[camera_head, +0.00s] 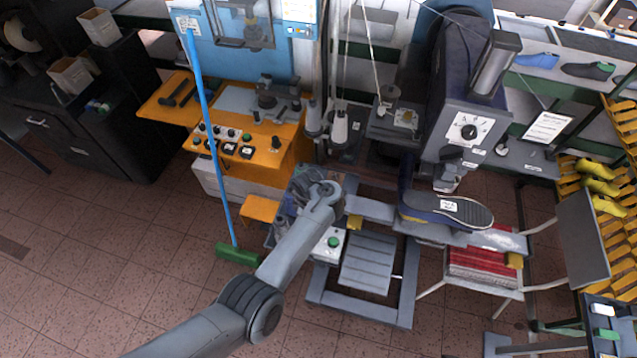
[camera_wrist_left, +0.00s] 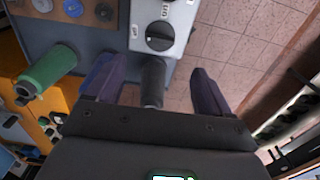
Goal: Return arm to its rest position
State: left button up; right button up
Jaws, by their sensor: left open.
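My left arm (camera_head: 290,250) reaches from the bottom left of the head view to the machine in the middle. Its wrist end is over the machine's left side, and the fingers cannot be made out there. In the left wrist view my left gripper (camera_wrist_left: 157,88) is open, with its two dark fingers spread apart. A dark cylindrical knob or handle (camera_wrist_left: 152,80) shows between the fingers. I cannot tell whether they touch it. My right arm and gripper are not in view.
A grey machine (camera_head: 370,262) with a black-soled shoe (camera_head: 450,210) stands by the wrist. An orange bench (camera_head: 265,150) is behind, and a blue-handled broom (camera_head: 210,130) leans to the left. A chair (camera_head: 580,240) stands right. The tiled floor (camera_head: 90,260) is clear at left.

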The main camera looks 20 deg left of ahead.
pick_arm(q)
jog(key=s+a+f+m+g+p, duration=0.1)
jog(key=s+a+f, duration=0.35)
jog(key=s, duration=0.45)
jog(key=s+a+f+g+y, duration=0.1)
jog(key=s+a+f, duration=0.3)
jog(key=s, duration=0.6)
jog(key=s+a+f+m+g+p, duration=0.1)
jog(key=s+a+f, duration=0.2)
jog(key=s+f, duration=0.45)
jog(key=s+r+m+t, duration=0.3)
jog(key=s+r+m, duration=0.4)
jog(key=r, duration=0.4)
jog(key=w+d+r+m+t, duration=0.1)
jog(key=d+r+m, duration=0.1)
jog(key=r, duration=0.4)
jog(key=w+d+r+m+t, duration=0.1)
jog(key=d+r+m, duration=0.1)
jog(key=r+m, duration=0.3)
jog(key=w+d+r+m+t+h, duration=0.1)
jog(key=w+d+r+m, duration=0.1)
jog(key=r+m, duration=0.2)
notch_tip(320, 180, up, 4)
jog(key=shift+d+f+t+p, duration=0.25)
jog(key=shift+t+p, duration=0.05)
jog(key=shift+p, duration=0.15)
